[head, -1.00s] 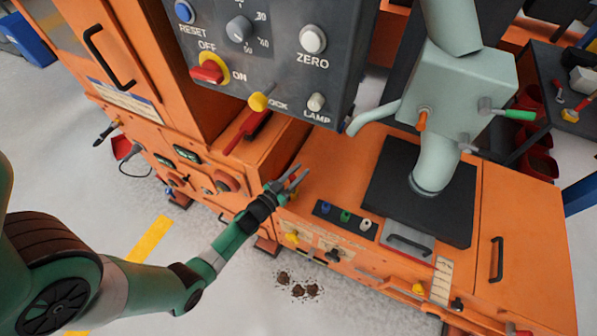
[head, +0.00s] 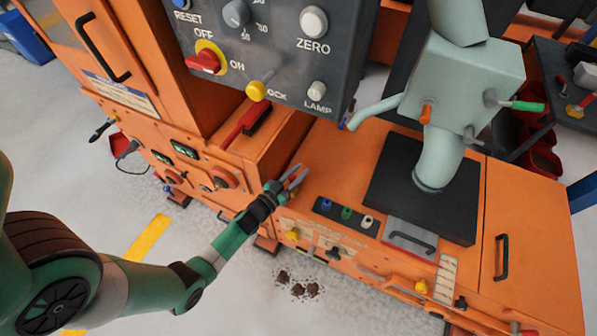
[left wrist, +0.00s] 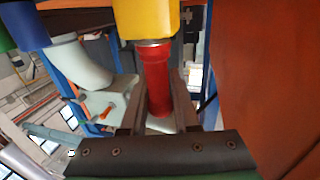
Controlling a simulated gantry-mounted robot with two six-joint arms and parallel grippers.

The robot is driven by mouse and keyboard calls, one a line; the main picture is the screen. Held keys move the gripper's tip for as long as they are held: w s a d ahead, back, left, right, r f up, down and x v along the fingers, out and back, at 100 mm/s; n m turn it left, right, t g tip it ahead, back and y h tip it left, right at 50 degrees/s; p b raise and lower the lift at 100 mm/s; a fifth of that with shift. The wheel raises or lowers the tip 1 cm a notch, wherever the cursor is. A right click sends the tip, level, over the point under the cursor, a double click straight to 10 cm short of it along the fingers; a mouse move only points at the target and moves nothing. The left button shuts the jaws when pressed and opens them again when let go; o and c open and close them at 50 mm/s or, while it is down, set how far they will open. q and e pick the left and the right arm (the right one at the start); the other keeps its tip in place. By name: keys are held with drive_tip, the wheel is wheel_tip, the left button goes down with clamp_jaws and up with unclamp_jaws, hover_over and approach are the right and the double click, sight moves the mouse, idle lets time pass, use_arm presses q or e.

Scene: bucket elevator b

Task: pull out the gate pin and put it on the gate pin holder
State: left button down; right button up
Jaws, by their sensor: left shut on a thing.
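In the head view the held piece is too small to make out. I cannot clearly identify the gate pin holder. My right gripper is not in view.
The dark control box (head: 270,50) hangs above and left of centre. The grey-green spout machine (head: 460,90) stands on a black plate at the right. The knob strip (head: 335,216) and a yellow knob (head: 293,234) are close to the gripper. Dark debris (head: 297,288) lies on the floor.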

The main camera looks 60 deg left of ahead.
use_arm(q)
drive_tip(key=shift+f, duration=0.2)
drive_tip(key=c, duration=0.6)
unclamp_jaws()
drive_tip(key=shift+s, duration=0.1)
drive_tip(key=shift+s+d+r, duration=0.1)
drive_tip(key=shift+s+d, duration=0.05)
drive_tip(key=shift+s, duration=0.2)
drive_tip(key=p+v, duration=0.4)
drive_tip(key=v, duration=0.6)
drive_tip(key=shift+s+d, duration=0.2)
drive_tip(key=shift+s, duration=0.15)
